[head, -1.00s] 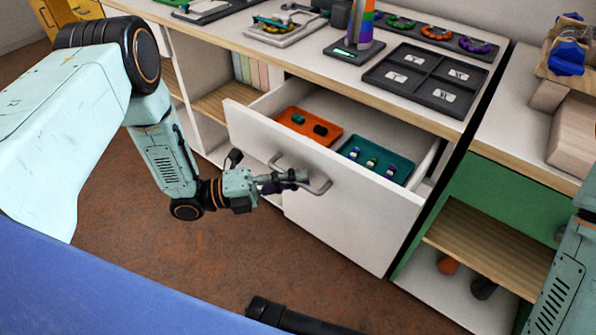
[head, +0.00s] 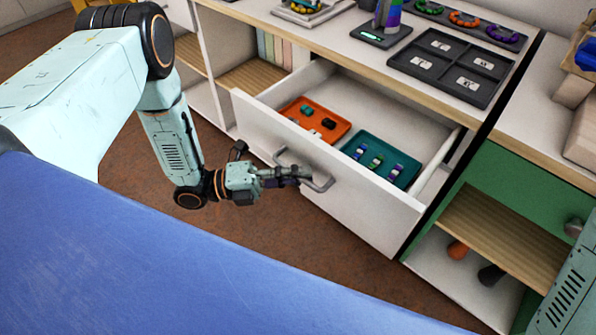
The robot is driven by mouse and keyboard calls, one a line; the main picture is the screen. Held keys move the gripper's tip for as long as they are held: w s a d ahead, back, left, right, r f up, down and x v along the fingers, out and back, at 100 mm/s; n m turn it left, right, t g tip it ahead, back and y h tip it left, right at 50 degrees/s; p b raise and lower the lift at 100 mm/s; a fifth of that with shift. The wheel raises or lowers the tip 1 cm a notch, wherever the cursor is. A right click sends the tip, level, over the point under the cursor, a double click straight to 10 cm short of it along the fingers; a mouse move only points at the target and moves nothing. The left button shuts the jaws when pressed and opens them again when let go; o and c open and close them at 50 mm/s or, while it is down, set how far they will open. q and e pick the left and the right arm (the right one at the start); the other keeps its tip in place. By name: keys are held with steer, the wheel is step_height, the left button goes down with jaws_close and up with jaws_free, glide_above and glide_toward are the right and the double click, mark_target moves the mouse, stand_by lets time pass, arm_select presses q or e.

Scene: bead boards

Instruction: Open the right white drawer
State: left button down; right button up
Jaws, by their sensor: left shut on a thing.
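The right white drawer (head: 345,198) stands pulled out of the white cabinet, with its inside showing. My left gripper (head: 300,174) is shut on the drawer's grey bar handle (head: 321,186) at the front panel. In the drawer lie an orange tray (head: 338,131) with dark pieces and a teal tray (head: 407,178) with several small coloured pieces. My right gripper is out of view; only part of my right arm shows at the lower right edge.
On the worktop are a dark four-compartment tray (head: 452,64) with white cards and a rack (head: 489,33) of coloured bead rings. A green cabinet (head: 526,192) with an open shelf stands to the right. Brown floor (head: 255,222) is clear before the drawer.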

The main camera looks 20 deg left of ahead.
arm_select(q)
steer(key=c, duration=1.4)
jaws_free()
steer(key=v, duration=1.2)
steer(key=shift+r, duration=0.1)
